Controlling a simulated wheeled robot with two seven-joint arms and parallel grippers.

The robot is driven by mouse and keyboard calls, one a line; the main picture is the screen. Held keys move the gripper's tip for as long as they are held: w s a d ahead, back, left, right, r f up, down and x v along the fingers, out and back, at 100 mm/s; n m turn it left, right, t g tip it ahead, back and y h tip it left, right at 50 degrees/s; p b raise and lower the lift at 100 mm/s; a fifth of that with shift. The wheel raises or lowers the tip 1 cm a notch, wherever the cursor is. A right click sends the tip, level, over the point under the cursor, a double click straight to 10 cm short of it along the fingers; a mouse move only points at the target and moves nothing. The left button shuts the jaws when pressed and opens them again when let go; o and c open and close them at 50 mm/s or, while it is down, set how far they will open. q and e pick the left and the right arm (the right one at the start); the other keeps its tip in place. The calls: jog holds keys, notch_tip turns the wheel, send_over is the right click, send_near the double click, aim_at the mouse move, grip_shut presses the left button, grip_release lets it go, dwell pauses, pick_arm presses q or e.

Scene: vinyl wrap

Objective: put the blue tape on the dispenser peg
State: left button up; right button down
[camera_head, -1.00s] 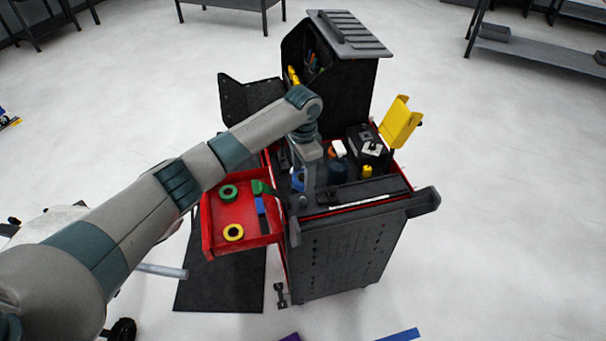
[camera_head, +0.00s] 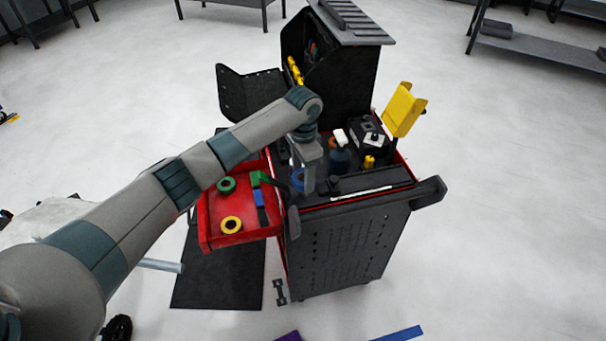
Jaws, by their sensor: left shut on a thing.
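My left gripper (camera_head: 308,188) points down over the left part of the cart top. It is shut on what looks like the blue tape (camera_head: 297,180), a small blue patch showing at its left side. Most of the tape is hidden by the gripper. I cannot make out the dispenser peg for certain among the dark items on the cart top. My right gripper is not in view.
The red drawer (camera_head: 215,240) stands open at the left with a green roll (camera_head: 226,185), a yellow roll (camera_head: 232,225) and a green-and-blue item.

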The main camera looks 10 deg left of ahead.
pick_arm(q)
jog(key=shift+f, duration=0.55)
jog(key=shift+f+b, duration=0.4)
jog(key=shift+f, duration=1.05)
jog(key=o, duration=1.1)
jog(key=shift+o, duration=0.2)
notch_tip(320, 180, up, 17)
jog(key=b, duration=0.3)
jog(key=shift+r+b, duration=0.2)
jog(key=shift+b, duration=0.15)
